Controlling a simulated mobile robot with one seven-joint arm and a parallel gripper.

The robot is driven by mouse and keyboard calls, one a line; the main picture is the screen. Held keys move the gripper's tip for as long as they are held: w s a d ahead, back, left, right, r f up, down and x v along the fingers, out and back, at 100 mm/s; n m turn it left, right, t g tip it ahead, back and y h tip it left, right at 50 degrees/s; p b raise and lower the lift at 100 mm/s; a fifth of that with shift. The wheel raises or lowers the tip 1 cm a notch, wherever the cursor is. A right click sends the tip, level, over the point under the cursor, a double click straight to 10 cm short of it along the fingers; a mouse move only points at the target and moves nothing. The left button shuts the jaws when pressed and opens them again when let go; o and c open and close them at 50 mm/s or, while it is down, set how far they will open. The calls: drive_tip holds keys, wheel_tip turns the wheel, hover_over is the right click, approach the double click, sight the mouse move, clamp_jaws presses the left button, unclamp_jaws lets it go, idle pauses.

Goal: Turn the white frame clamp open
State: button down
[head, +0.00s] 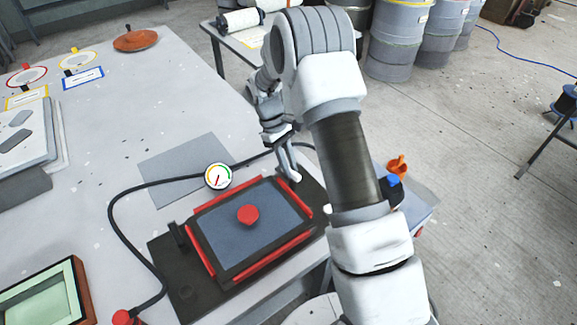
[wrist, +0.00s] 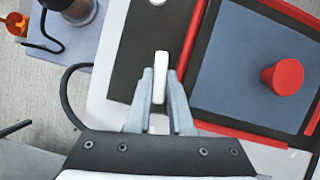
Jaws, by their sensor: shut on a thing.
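The white frame clamp (wrist: 162,64) is a slim white bar in the wrist view, pointing away from me between my fingers. My gripper (wrist: 160,82) is shut on it, with a finger on each side. In the head view my gripper (head: 287,163) reaches down to the right rear corner of the dark mould base, and only a small white end of the clamp (head: 295,177) shows below the fingers. The red-edged frame (head: 207,241) holds a blue-grey panel (head: 265,222) with a red knob (head: 248,215) in its middle.
A black clamp (head: 176,235) stands at the base's left side. A dial gauge (head: 218,176) and black hose (head: 119,229) lie behind and left. A green-screened box (head: 42,297) is at the front left. A blue-capped bottle (head: 391,190) and orange funnel (head: 398,165) stand right.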

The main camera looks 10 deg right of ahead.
drive_tip(key=shift+w+d+m+y, duration=0.1)
drive_tip(key=shift+m+y, duration=0.3)
drive_tip(key=shift+m, duration=0.7)
drive_tip(key=c, duration=0.8)
unclamp_jaws()
drive_tip(key=v, duration=1.7)
drive_tip(key=shift+w+r+p, duration=0.15)
drive_tip(key=shift+w+p, duration=0.15)
drive_tip(key=shift+p, duration=0.05)
drive_tip(key=shift+d, duration=0.1)
